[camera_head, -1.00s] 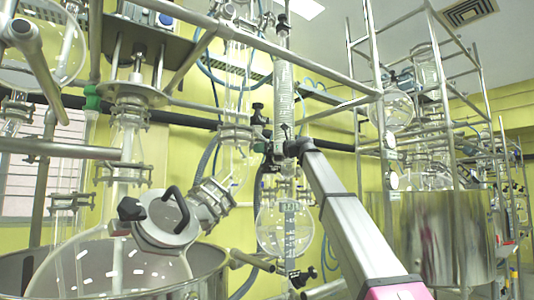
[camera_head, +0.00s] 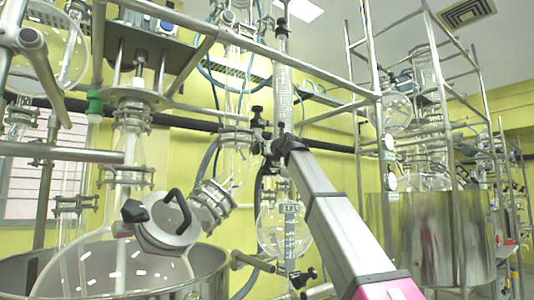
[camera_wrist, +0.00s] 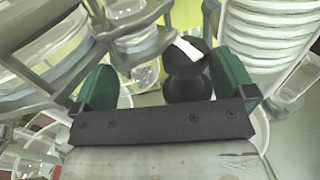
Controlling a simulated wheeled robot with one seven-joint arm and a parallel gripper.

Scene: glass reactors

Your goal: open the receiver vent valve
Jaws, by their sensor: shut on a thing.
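The receiver is a round glass flask (camera_head: 284,232) hanging below the middle of the frame in the head view. Black valve fittings (camera_head: 258,122) sit above it beside the glass column. My gripper (camera_head: 282,146) reaches up to these fittings, its fingers partly lost among them. In the wrist view, my gripper (camera_wrist: 167,82) has green finger pads on both sides of a black knob (camera_wrist: 186,72). The knob's stem and the valve's opening cannot be made out.
A large glass reactor with a black-handled lid (camera_head: 165,217) stands at the left in a metal bath. A steel vessel (camera_head: 428,240) stands at the right. Metal frame bars (camera_head: 290,60) cross above my arm. A coiled glass condenser (camera_head: 283,90) rises close to my gripper.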

